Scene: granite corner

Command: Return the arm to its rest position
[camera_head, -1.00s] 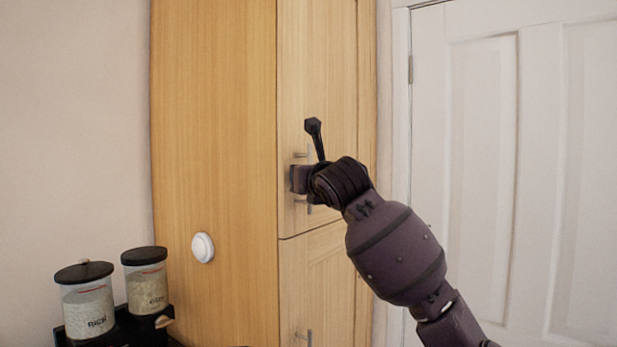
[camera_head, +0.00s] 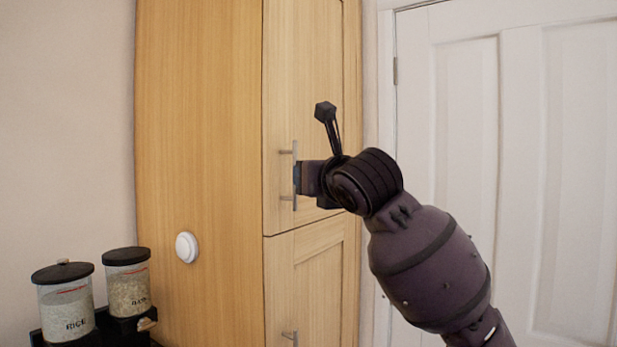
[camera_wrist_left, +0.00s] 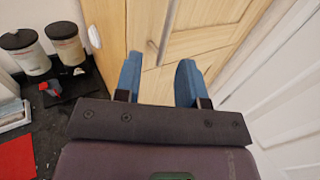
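My left gripper is open and empty in the left wrist view (camera_wrist_left: 158,76), its two blue fingers spread apart. The one arm in the head view comes in from the lower right, and its gripper (camera_head: 308,178) is beside the upper handle (camera_head: 290,165) of the tall wooden cabinet (camera_head: 200,120). The wrist view matches this arm, so I take it as my left one. In the wrist view a cabinet handle (camera_wrist_left: 152,45) shows beyond the gap between the fingers, which are not closed around it. My right gripper is not seen.
A rice dispenser (camera_head: 66,300) and another dispenser (camera_head: 127,285) stand at the left. A white panelled door (camera_head: 465,140) is at the right. A red item (camera_wrist_left: 17,158) lies on the dark counter.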

